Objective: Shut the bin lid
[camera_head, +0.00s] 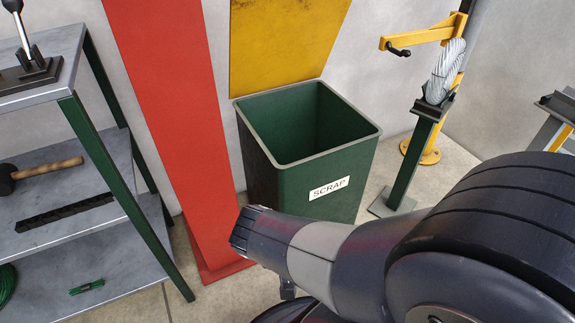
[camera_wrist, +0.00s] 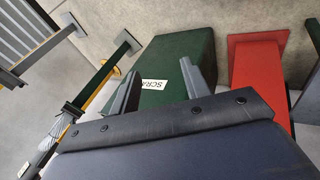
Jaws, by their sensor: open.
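The dark green scrap bin (camera_head: 360,180) stands on the floor near the wall in the head view, with a white SCRAP label on its front. Its yellow lid (camera_head: 285,45) is raised upright behind the opening, and its top is cut off by the picture edge. The bin looks empty as far as I can see inside. In the wrist view the bin (camera_wrist: 180,52) lies beyond my gripper (camera_wrist: 160,68), whose two fingers are apart with nothing between them. The lid is not clear in the wrist view. In the head view my arm covers the bin's lower front.
A red pillar (camera_head: 165,110) stands close to the bin's left. A metal shelf (camera_head: 60,165) with a mallet (camera_head: 50,168) is further left. A green post (camera_head: 415,155) and a yellow crank stand (camera_head: 430,150) are to the right. Bare floor shows between pillar and shelf.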

